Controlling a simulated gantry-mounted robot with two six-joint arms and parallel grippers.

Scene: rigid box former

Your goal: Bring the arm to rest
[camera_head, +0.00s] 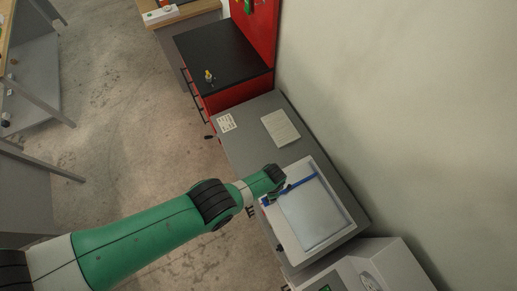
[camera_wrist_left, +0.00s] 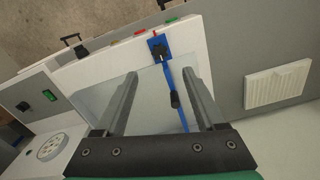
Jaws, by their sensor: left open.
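My green left arm reaches in from the left in the head view. I cannot tell the exact gap to the machine. My right gripper is not in view.
A grey bench (camera_head: 240,155) carries a white ribbed panel (camera_head: 281,128) and a small white card (camera_head: 226,122). A black-topped red cabinet (camera_head: 225,55) stands behind it. A wall (camera_head: 400,100) closes the right side. A grey unit (camera_head: 385,265) stands at the front.

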